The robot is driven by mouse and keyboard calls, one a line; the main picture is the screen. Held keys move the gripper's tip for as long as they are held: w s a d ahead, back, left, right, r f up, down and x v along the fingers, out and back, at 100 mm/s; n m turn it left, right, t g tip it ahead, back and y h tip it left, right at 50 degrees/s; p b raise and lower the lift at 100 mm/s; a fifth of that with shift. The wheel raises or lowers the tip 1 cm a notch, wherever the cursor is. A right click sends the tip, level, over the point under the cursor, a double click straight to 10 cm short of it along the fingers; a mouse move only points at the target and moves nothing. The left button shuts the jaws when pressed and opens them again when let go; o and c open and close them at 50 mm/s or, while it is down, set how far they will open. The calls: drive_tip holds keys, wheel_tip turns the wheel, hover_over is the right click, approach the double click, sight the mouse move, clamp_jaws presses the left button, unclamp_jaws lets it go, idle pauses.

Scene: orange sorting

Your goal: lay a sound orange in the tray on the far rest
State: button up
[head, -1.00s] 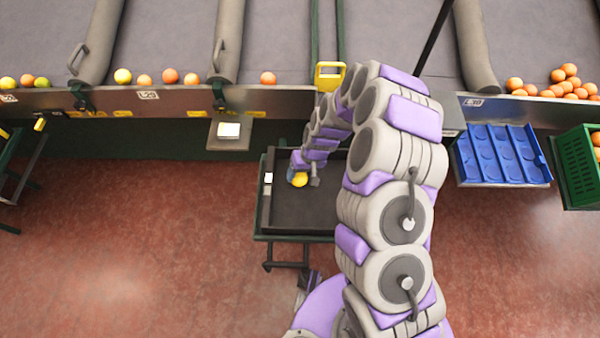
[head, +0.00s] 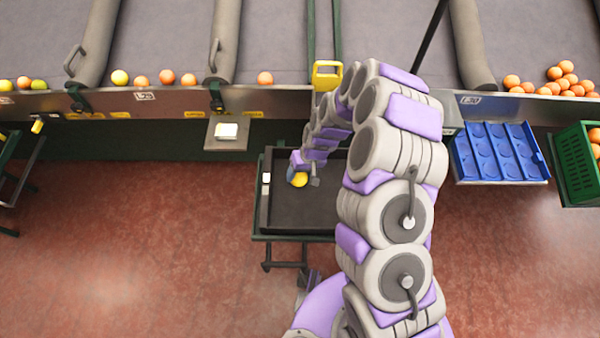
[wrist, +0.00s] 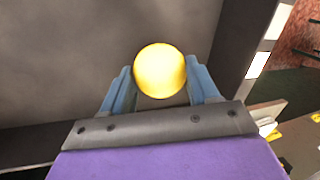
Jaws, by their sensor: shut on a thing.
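My gripper (wrist: 160,88) is shut on a round yellow-orange fruit (wrist: 160,71), which sits between its two blue fingers in the wrist view. In the head view the same fruit (head: 298,180) shows at the end of my arm, over the dark tray-like table (head: 310,215) in the middle. I cannot tell whether the fruit touches the surface below it. A blue tray (head: 500,152) with round hollows lies empty on a rest at the right. Several oranges (head: 565,80) lie in the lane at the upper right.
A green crate (head: 578,165) with fruit stands right of the blue tray. A small ledge with a white block (head: 227,131) juts from the conveyor left of the table. Mixed fruit (head: 141,82) lies along the conveyor edge at left. Red floor is open in front.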

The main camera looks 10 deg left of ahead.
drive_tip(key=shift+f, duration=0.5)
idle(0.4)
drive_tip(key=o, duration=1.4)
drive_tip(key=shift+r, duration=0.1)
drive_tip(key=shift+r+p, duration=1.65)
drive_tip(key=shift+r, duration=2.25)
drive_tip(key=shift+r, duration=0.1)
